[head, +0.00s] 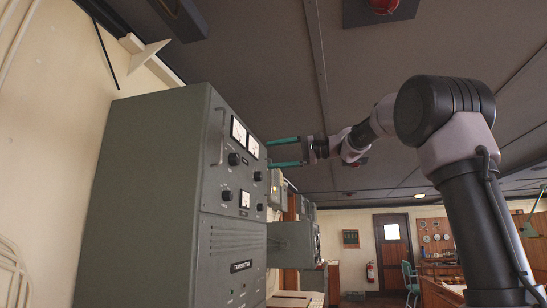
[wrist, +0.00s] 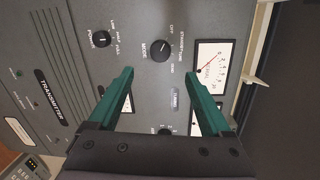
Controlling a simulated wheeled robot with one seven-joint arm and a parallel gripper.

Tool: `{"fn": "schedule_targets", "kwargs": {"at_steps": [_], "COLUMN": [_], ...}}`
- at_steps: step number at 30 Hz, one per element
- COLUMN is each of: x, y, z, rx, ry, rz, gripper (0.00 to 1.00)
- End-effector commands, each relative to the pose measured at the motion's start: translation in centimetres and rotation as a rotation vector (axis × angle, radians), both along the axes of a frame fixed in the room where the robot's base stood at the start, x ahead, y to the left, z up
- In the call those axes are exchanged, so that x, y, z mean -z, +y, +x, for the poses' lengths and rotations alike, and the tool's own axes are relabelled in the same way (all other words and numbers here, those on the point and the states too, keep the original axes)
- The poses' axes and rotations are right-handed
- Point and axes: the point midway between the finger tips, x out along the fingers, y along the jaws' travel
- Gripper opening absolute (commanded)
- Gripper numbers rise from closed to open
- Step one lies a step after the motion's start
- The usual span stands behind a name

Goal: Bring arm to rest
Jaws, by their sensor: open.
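My gripper (head: 283,153) is raised at the end of my arm, beside the front panel of a grey transmitter cabinet (head: 150,150) in the head view. Its two green fingers are apart and nothing is between them. In the wrist view my gripper (wrist: 148,98) faces the transmitter panel (wrist: 120,30), which has black knobs and white dial meters. The mode knob (wrist: 159,50) lies ahead of and slightly above the gap between the fingertips. I cannot tell whether the fingertips touch the panel. The gripper's body hides the lower part of the panel.
The cabinet has a handle (head: 219,137) on its front. A dial meter (wrist: 211,67) is close to the right finger. To the right the room is open, with a door (head: 393,250), a teal chair (head: 410,282) and wooden counters. The ceiling (head: 260,60) is above the arm.

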Motion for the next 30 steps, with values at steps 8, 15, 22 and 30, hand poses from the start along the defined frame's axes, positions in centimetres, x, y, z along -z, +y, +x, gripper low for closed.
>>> {"fn": "schedule_targets", "kwargs": {"at_steps": [8,15,22,30], "x": [0.0,5.3,19.1,32.3], "y": [0.0,-1.0,-6.3,-13.8], "z": [0.0,-3.4,-12.2,-21.4], "rx": [0.001,0.09,0.261,0.35], "ry": [0.0,0.019,0.012,-0.089], "rz": [-0.001,-0.183,-0.629,-1.069], "gripper": [0.83,0.83,0.83,0.83]}}
